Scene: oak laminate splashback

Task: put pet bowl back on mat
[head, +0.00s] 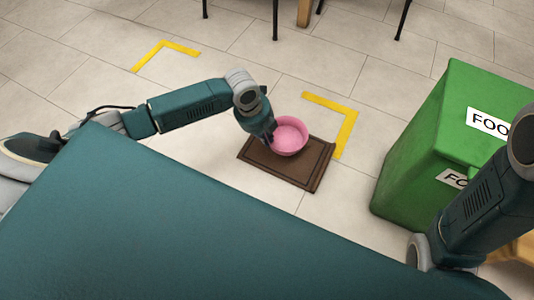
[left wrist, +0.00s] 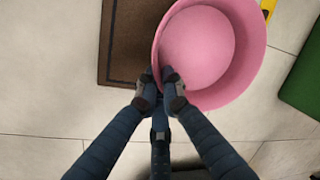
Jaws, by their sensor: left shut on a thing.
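The pink pet bowl (head: 289,136) is upright over the back part of the brown mat (head: 275,166) in the head view. My left gripper (head: 271,137) is shut on the bowl's near-left rim. In the left wrist view the bowl (left wrist: 200,50) is gripped at its lower-left rim by the left fingertips (left wrist: 166,82). There it overlaps the right part of the mat (left wrist: 128,40) and extends past it. I cannot tell for certain whether the bowl touches the mat. My right arm shows at the right of the head view, but its gripper does not.
A green bin (head: 425,140) with white labels stands on the tiled floor right of the mat. Yellow corner markings (head: 345,125) lie on the floor behind and beside the mat. Dark furniture legs (head: 275,20) stand at the back. The floor left of the mat is clear.

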